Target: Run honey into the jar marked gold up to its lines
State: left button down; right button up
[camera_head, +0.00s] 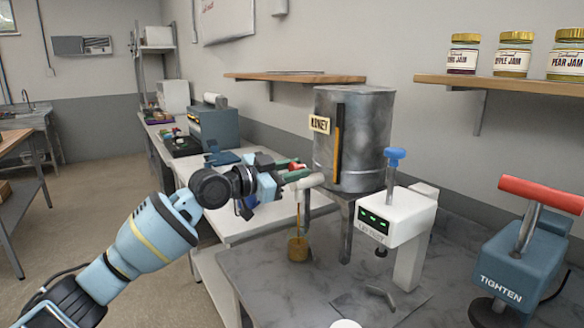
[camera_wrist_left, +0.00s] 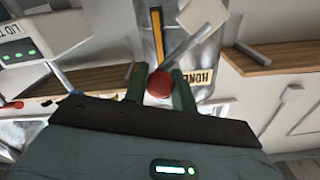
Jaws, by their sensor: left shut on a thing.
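The metal honey tank (camera_head: 355,140) stands on legs on the counter, with a HONEY label and a yellow strip on its front; it also shows in the wrist view (camera_wrist_left: 208,50). My left gripper (camera_head: 291,171) is at its tap, the green fingers (camera_wrist_left: 159,88) shut on the red knob (camera_wrist_left: 159,83) of the tap handle. A thin amber stream (camera_head: 298,218) runs down from the spout (camera_head: 306,182). It falls into a small jar (camera_head: 298,249) standing below, which looks amber. The jar's marking, lines and fill level are too small to read. My right gripper is out of view.
A white lid machine (camera_head: 395,222) with a blue knob stands right of the tank. A blue TIGHTEN press (camera_head: 515,265) with a red handle stands further right. Labelled jam jars (camera_head: 512,55) sit on the wall shelf (camera_head: 500,84). The counter (camera_head: 262,290) before the jar is clear.

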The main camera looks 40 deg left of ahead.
pick_arm(q)
jog(key=shift+s+d+f+m+b, duration=0.15)
jog(key=shift+d+f+m+b, duration=0.2)
jog(key=shift+f+m, duration=0.45)
jog(key=shift+s+d+f+m+b, duration=0.2)
jog(key=shift+d+f+m, duration=0.2)
jog(key=shift+m, duration=0.8)
jog(key=c, duration=1.2)
grip_release()
jog(key=shift+f, duration=0.1)
